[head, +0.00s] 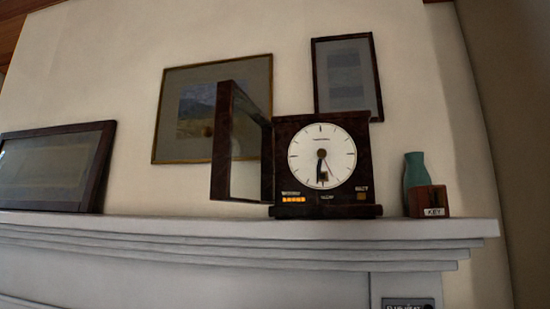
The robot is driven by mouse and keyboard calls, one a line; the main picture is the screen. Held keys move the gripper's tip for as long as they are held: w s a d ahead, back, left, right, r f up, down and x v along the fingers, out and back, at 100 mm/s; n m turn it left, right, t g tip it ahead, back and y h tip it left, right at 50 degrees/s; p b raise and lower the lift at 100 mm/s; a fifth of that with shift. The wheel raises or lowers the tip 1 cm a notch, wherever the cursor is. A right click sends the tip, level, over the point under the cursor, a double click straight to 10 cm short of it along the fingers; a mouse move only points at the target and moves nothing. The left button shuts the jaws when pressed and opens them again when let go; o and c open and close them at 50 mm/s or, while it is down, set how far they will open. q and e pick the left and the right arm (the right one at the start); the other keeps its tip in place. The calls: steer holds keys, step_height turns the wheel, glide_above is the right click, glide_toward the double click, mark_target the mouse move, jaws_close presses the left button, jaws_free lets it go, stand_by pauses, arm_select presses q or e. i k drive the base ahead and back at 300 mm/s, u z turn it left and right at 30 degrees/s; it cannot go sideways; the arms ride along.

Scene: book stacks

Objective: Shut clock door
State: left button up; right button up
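A dark brown clock (322,165) with a round white dial stands on the mantel shelf, right of the middle of the head view. Its glazed door (225,145) has a dark frame and is hinged on the clock's left side. The door stands wide open, swung out to the left and toward me, so the dial is uncovered. Neither of my grippers shows in the head view.
The white mantel shelf (200,228) runs across the view. A teal vase (415,168) and a wooden box labelled KEY (428,201) stand right of the clock. A framed picture (55,168) leans at the left. Two framed pictures hang behind the clock.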

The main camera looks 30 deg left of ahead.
mark_target(228, 92)
steer(key=z, duration=1.5)
steer(key=k, duration=1.3)
steer(key=u, duration=1.65)
steer(key=i, duration=0.5)
steer(key=z, duration=0.2)
steer(key=k, duration=0.85)
steer(key=z, duration=0.6)
